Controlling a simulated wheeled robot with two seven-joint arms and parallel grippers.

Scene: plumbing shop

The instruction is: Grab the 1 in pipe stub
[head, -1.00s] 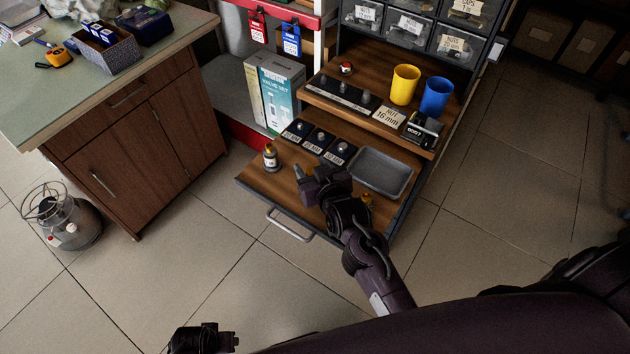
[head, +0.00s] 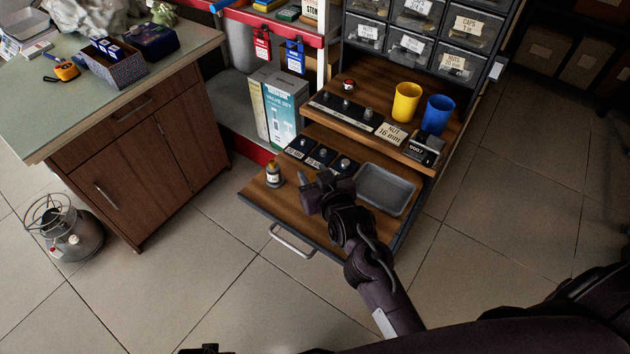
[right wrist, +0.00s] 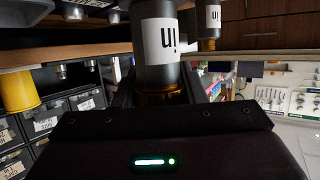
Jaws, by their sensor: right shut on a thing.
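My right gripper (head: 322,186) is above the pulled-out wooden drawer (head: 262,199), left of the grey tray. In the right wrist view it is shut on a dark pipe stub (right wrist: 157,60) with a brass-coloured end and a white label. The label shows "in" upside down; its number is cut off, so I cannot read the size. In the head view the gripper mostly hides this stub. A second, similar labelled stub (head: 274,175) stands upright at the drawer's left; a similar one shows in the right wrist view (right wrist: 209,20). Only a sliver of my left gripper (head: 210,350) shows at the bottom edge.
Black labelled blocks with pegs (head: 321,156) line the drawer's back, beside the grey tray (head: 364,203). The upper shelf holds a yellow cup (head: 406,102) and a blue cup (head: 437,114). A wooden cabinet (head: 135,165) stands left. Floor in front is clear.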

